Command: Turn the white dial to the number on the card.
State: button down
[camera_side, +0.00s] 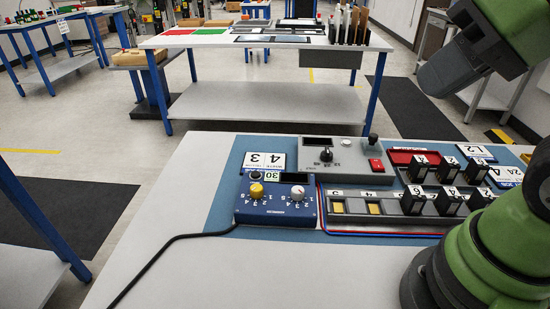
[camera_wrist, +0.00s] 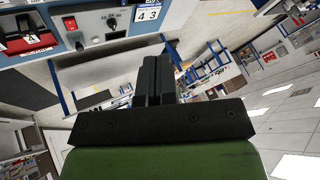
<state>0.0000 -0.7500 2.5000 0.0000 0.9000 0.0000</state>
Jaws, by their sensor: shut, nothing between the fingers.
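The white dial (camera_side: 298,192) is the right knob on a blue box (camera_side: 277,216), with numbers printed around it. Its pointer is too small to read. A yellow dial (camera_side: 257,190) sits to its left on the same box. The card also shows at the top of the wrist view (camera_wrist: 148,14). My gripper (camera_wrist: 153,62) is shut and empty, with its black fingers together. It is raised, apart from the dial. I cannot make out its fingertips in the side view.
A grey panel (camera_side: 345,158) with a black knob and red button stands behind the box. Right of the box lie a slotted rack (camera_side: 370,221) and several black numbered blocks (camera_side: 447,201). A black cable (camera_side: 180,238) runs left across the clear white table (camera_side: 185,262).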

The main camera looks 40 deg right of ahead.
jog(key=c, duration=1.5)
grip_release()
jog(key=shift+c, duration=0.2)
jog(key=o, duration=0.4)
jog(key=shift+w, duration=0.3)
jog(key=shift+c, duration=0.2)
jog(key=w+n, duration=0.1)
jog(key=w+n+g, duration=0.1)
jog(key=w, duration=0.1)
jog(key=w+f+n+g, duration=0.1)
jog(key=w, duration=0.1)
jog(key=shift+w+n, duration=0.25)
jog(key=shift+n, duration=0.15)
jog(key=n+g+h, duration=0.2)
jog(key=n+g, duration=0.3)
jog(key=n, duration=0.5)
send_over(297, 189)
notch_tip(297, 189, down, 16)
jog(key=shift+w+d+f+g, duration=0.15)
jog(key=shift+f+g, duration=0.15)
jog(key=shift+f, duration=0.4)
jog(key=f, duration=0.9)
jog(key=shift+s+f, duration=0.15)
jog(key=shift+s, duration=0.05)
